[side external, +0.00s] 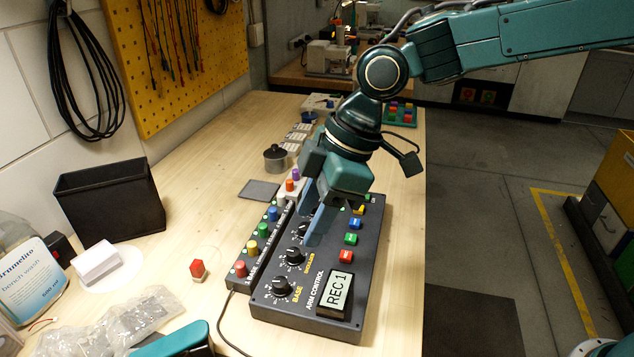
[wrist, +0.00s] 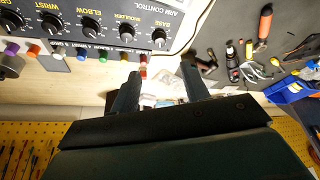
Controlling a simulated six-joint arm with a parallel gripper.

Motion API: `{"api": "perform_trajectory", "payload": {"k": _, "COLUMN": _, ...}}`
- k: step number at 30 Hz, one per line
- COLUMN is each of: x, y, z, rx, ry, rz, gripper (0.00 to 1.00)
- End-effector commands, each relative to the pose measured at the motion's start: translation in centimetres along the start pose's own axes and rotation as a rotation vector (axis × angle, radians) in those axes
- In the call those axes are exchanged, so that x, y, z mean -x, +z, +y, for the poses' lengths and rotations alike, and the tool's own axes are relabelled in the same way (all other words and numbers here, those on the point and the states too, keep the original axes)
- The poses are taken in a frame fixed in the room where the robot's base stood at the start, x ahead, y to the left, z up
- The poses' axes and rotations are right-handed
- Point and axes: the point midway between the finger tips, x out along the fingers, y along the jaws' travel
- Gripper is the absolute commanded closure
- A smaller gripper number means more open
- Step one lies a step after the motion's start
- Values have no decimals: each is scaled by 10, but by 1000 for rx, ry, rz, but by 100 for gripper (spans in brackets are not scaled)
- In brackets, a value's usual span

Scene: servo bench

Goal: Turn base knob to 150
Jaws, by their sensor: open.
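The base knob (side external: 281,287) is a black dial with a number ring at the near end of the dark ARM CONTROL box (side external: 312,325). Its pointer setting is too small to read. In the wrist view the base knob (wrist: 159,38) is the rightmost of a row, above and beyond the fingertips. My gripper (side external: 309,222) is open and empty over the box, farther along the row than the base knob and apart from it. Its two fingers also show spread in the wrist view (wrist: 162,80). My gripper partly hides the farther knobs in the side view.
The shoulder knob (side external: 292,257) is beside the base knob. A display (side external: 338,294) reads REC 1. Coloured buttons (side external: 351,238) line the box's right. A strip with coloured knobs (side external: 252,247) runs along its left. A red block (side external: 197,270) and black bin (side external: 108,200) stand left.

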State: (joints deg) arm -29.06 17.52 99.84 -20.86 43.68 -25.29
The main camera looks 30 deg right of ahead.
Motion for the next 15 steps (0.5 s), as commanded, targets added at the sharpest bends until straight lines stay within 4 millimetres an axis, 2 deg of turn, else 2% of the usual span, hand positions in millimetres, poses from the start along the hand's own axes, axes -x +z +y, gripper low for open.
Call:
{"api": "perform_trajectory", "payload": {"k": 8, "x": -33, "y": 1, "z": 0, "rx": -1, "ry": -2, "rz": -3, "gripper": 54}}
{"api": "perform_trajectory", "payload": {"k": 15, "x": -70, "y": 1, "z": -1, "rx": 0, "ry": -2, "rz": -3, "gripper": 54}}
